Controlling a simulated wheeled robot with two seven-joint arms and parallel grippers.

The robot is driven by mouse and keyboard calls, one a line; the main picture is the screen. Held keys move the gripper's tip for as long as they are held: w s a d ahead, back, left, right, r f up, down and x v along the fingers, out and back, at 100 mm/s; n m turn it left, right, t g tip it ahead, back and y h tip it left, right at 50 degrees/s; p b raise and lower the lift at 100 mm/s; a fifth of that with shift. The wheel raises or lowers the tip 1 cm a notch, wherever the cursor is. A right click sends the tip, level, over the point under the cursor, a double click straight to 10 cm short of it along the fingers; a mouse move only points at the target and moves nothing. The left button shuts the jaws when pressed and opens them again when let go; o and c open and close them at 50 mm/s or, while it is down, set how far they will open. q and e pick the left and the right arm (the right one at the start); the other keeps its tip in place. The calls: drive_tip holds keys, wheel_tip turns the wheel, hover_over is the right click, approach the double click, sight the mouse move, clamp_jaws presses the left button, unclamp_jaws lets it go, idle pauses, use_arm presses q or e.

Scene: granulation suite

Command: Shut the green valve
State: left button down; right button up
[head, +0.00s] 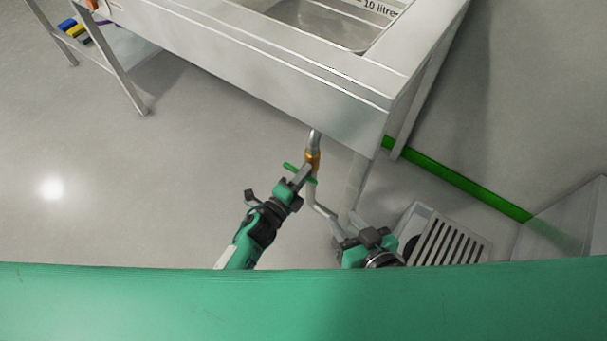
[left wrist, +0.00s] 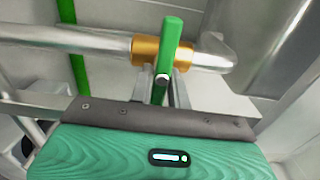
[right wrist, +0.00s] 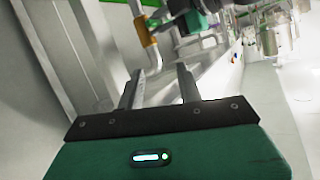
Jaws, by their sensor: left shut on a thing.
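The green valve has a green lever (head: 290,167) and a brass body (head: 313,157) on a grey pipe below the sink bench. In the left wrist view the green lever (left wrist: 171,40) lies across the pipe in front of the brass body (left wrist: 146,49). My left gripper (head: 303,177) is at the lever; in the left wrist view its fingers (left wrist: 162,86) are shut on it, one on each side. My right gripper (head: 358,232) is lower, near the bent pipe. In the right wrist view its fingers (right wrist: 160,78) are apart and empty, with the brass body (right wrist: 142,28) beyond.
The steel sink bench (head: 290,85) stands above the valve, with a leg just right of the pipe. A slatted grey grate (head: 450,243) lies on the floor at right. A green strip (head: 460,180) runs along the wall base.

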use_arm(q)
drive_tip(key=c, duration=1.3)
unclamp_jaws()
drive_tip(key=shift+c, duration=0.2)
